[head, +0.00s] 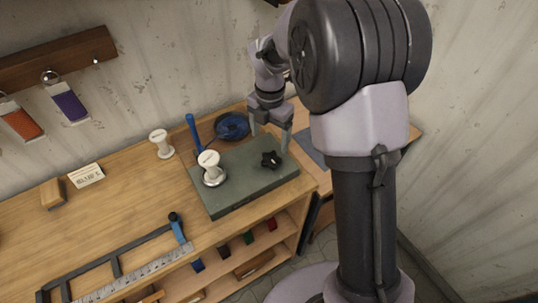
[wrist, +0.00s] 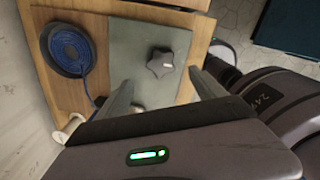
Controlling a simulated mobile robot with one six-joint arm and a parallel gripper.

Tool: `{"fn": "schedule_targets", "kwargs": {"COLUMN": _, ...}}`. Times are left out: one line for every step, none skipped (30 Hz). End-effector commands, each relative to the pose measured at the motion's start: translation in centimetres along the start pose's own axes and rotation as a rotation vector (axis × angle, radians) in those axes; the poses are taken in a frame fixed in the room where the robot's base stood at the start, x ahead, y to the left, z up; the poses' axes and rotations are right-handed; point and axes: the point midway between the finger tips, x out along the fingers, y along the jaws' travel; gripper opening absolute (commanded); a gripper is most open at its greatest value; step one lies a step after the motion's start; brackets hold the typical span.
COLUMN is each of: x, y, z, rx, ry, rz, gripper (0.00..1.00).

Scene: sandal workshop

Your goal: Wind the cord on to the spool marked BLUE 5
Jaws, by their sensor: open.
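The blue cord (head: 232,125) lies coiled in a dark round dish on the bench; in the wrist view the coil (wrist: 68,48) has a loose strand trailing from it. A white spool (head: 209,162) stands upright on a metal disc on the grey-green board (head: 240,192). Another white spool (head: 160,143) stands on the bench behind. Their markings are too small to read. A black star-shaped knob (head: 271,160) sits on the board. My gripper (head: 269,141) is open and empty above the board; in the wrist view the knob (wrist: 160,62) shows beyond its fingertips (wrist: 163,90).
A blue upright handle (head: 192,131) stands between the dish and the spools. A card (head: 86,175), a wooden block (head: 52,194) and a ruler (head: 135,274) lie on the left. Orange (head: 20,121) and purple (head: 69,106) tags hang from a wall rail. The bench's middle left is clear.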

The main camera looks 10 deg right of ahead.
Motion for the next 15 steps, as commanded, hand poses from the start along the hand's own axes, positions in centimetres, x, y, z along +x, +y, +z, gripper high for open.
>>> {"fn": "schedule_targets", "kwargs": {"x": 2.1, "y": -0.1, "z": 0.0, "rx": 0.0, "ry": 0.002, "rz": -0.003, "gripper": 0.79}}
{"fn": "schedule_targets", "kwargs": {"x": 2.9, "y": -0.1, "z": 0.0, "rx": 0.001, "ry": 0.002, "rz": -0.003, "gripper": 0.79}}
{"fn": "schedule_targets", "kwargs": {"x": 4.0, "y": -0.1, "z": -0.1, "rx": 0.001, "ry": 0.003, "rz": -0.003, "gripper": 0.79}}
{"fn": "schedule_targets", "kwargs": {"x": 4.8, "y": -0.1, "z": -0.1, "rx": 0.001, "ry": 0.002, "rz": -0.002, "gripper": 0.79}}
{"fn": "schedule_targets", "kwargs": {"x": 5.4, "y": -0.1, "z": -0.1, "rx": 0.001, "ry": 0.002, "rz": -0.002, "gripper": 0.79}}
{"fn": "schedule_targets", "kwargs": {"x": 6.2, "y": 0.0, "z": 0.0, "rx": 0.001, "ry": 0.001, "rz": -0.001, "gripper": 0.79}}
{"fn": "schedule_targets", "kwargs": {"x": 6.7, "y": 0.0, "z": 0.0, "rx": 0.002, "ry": 0.001, "rz": -0.001, "gripper": 0.79}}
{"fn": "schedule_targets", "kwargs": {"x": 7.2, "y": 0.0, "z": 0.0, "rx": 0.002, "ry": 0.001, "rz": -0.001, "gripper": 0.79}}
{"fn": "schedule_targets", "kwargs": {"x": 7.7, "y": 0.0, "z": 0.0, "rx": 0.001, "ry": 0.0, "rz": 0.0, "gripper": 0.79}}
{"fn": "schedule_targets", "kwargs": {"x": 8.0, "y": 0.0, "z": 0.0, "rx": 0.002, "ry": 0.0, "rz": 0.0, "gripper": 0.79}}
{"fn": "schedule_targets", "kwargs": {"x": 8.2, "y": 0.0, "z": 0.0, "rx": 0.002, "ry": 0.0, "rz": 0.0, "gripper": 0.79}}
{"fn": "schedule_targets", "kwargs": {"x": 8.4, "y": 0.0, "z": 0.0, "rx": 0.002, "ry": 0.0, "rz": 0.0, "gripper": 0.79}}
{"fn": "schedule_targets", "kwargs": {"x": 8.5, "y": 0.0, "z": 0.0, "rx": 0.002, "ry": 0.0, "rz": 0.001, "gripper": 0.79}}
{"fn": "schedule_targets", "kwargs": {"x": 8.6, "y": 0.0, "z": 0.0, "rx": 0.002, "ry": 0.0, "rz": 0.001, "gripper": 0.79}}
{"fn": "schedule_targets", "kwargs": {"x": 8.6, "y": 0.0, "z": 0.0, "rx": 0.002, "ry": 0.0, "rz": 0.001, "gripper": 0.79}}
